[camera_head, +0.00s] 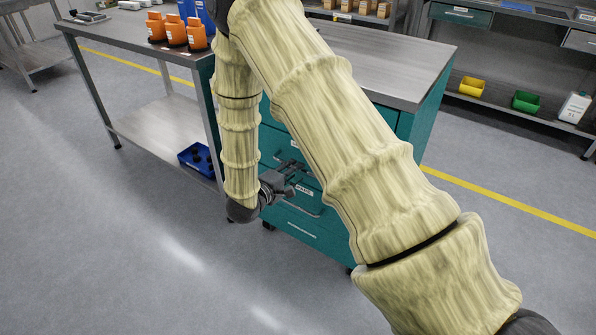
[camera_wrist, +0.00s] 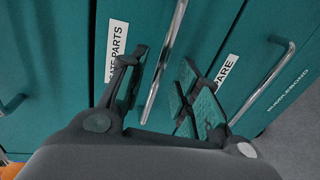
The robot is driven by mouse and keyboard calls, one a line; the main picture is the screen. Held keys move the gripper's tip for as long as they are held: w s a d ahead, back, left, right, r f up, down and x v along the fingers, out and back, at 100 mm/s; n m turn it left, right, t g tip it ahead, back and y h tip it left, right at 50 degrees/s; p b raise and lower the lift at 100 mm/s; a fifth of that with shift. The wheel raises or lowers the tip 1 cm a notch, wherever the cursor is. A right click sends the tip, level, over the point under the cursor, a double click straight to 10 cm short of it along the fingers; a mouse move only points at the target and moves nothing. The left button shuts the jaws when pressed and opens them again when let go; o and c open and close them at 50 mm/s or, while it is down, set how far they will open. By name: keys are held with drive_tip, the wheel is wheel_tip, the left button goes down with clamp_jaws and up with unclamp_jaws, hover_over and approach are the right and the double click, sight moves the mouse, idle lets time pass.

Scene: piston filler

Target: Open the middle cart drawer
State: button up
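The teal cart (camera_head: 425,125) stands in the middle of the head view, partly hidden behind my arm. Its drawers show several metal bar handles. My gripper (camera_head: 294,178) is at the middle drawer's front. In the wrist view my gripper (camera_wrist: 165,98) is open, with the middle drawer's handle (camera_wrist: 168,55) running between its fingers. I cannot tell whether either finger touches the bar. The middle drawer front (camera_wrist: 195,40) looks closed. A white label ending in "PARTS" (camera_wrist: 117,45) lies left of this handle.
The lower drawer handle (camera_head: 302,209) is just below my gripper. A workbench (camera_head: 130,38) with orange bottles (camera_head: 175,33) stands at left, with a blue bin (camera_head: 198,158) on its lower shelf. Open floor (camera_head: 130,250) lies in front.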

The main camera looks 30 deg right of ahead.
drive_tip(key=shift+x, duration=1.55)
drive_tip(key=shift+c, duration=0.5)
clamp_jaws()
